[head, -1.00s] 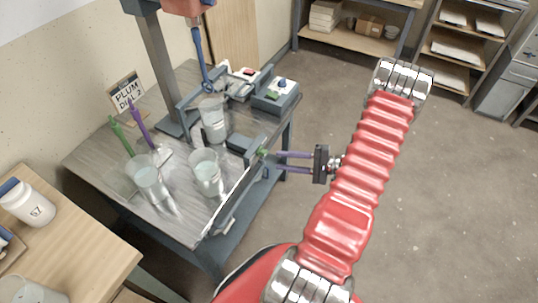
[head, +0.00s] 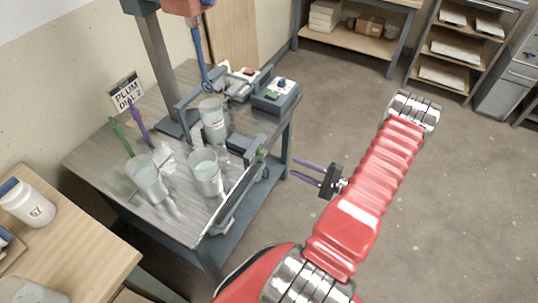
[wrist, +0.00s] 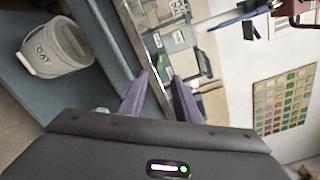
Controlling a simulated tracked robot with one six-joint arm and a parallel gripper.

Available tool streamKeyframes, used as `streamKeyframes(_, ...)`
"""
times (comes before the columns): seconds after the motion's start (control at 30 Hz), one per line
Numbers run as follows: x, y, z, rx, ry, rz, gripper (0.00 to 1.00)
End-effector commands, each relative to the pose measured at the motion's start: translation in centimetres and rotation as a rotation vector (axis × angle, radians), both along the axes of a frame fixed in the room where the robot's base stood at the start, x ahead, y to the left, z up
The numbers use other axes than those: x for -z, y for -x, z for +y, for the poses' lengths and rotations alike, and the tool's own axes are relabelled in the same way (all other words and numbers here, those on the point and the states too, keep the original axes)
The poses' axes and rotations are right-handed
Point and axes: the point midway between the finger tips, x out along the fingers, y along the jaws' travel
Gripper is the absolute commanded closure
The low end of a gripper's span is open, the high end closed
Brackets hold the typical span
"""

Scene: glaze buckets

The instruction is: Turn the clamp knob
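A small green knob (head: 262,152), likely the clamp knob, sits on the rail at the right edge of the grey bench (head: 112,178). My gripper (head: 294,169) is to the right of the knob and apart from it, off the bench edge. Its two purple fingers are spread with nothing between them. In the wrist view my gripper (wrist: 161,76) also shows its fingers apart and empty.
Clear buckets (head: 205,173) stand on the bench behind the rail, with a mixer (head: 205,75) over one. A sign reading PLUM DIAL 2 (head: 126,93) is at the back. The wrist view shows a white bucket (wrist: 55,48). Floor right of the bench is open.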

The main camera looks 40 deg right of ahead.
Motion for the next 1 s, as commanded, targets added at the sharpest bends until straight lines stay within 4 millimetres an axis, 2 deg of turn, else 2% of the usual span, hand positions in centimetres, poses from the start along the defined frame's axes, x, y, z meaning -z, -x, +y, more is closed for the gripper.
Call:
streamKeyframes(0.8, 0.0, -10.1, 3.7, -0.004, 0.000, 0.000, 0.70)
streamKeyframes(1.0, 0.0, -11.7, 4.3, -0.003, 0.000, 0.001, 0.70)
